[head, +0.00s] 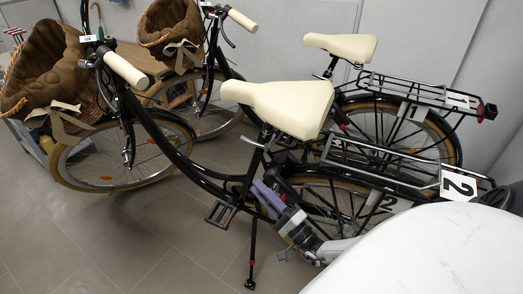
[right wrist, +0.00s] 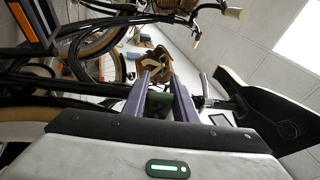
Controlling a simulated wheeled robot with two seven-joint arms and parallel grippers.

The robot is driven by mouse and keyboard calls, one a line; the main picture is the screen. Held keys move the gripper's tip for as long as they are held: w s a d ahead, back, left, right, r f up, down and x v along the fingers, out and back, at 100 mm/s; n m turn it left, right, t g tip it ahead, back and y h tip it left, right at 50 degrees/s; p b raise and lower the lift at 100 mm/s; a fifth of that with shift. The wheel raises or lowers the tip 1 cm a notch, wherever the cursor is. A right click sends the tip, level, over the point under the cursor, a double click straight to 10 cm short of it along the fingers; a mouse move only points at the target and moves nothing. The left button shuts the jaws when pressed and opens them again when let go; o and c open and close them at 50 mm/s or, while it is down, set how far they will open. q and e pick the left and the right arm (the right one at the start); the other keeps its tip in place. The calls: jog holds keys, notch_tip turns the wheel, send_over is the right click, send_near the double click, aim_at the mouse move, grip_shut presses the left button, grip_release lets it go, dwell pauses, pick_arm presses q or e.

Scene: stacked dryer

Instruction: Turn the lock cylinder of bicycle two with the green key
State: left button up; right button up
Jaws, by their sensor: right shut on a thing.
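Bicycle two (head: 285,105) stands in front, black with a cream saddle and a plate marked 2 (head: 458,184) on its rear rack. My right gripper (head: 267,196) is at the front part of its rear wheel, below the saddle, with purple fingers pointing up and left. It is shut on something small. The lock cylinder is hidden or too small to tell. My left gripper is not in view.
Bicycle one (head: 340,46) stands close behind, with plate 1 (head: 411,111). Brown baskets (head: 48,66) are on the front of both bicycles. The pedal (head: 220,213) and kickstand (head: 252,262) are near my right gripper. Tiled floor (head: 90,240) is clear at the front left.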

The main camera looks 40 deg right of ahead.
jog(key=shift+d+p, duration=0.2)
jog(key=shift+p, duration=0.1)
jog(key=shift+w+f+n+g+h+p, duration=0.1)
jog(key=shift+f+n+g+h+p, duration=0.15)
jog(key=shift+g+p, duration=0.95)
jog(key=shift+f+n+g+h+p, duration=0.2)
jog(key=shift+g+p, duration=0.3)
jog(key=shift+p, duration=1.3)
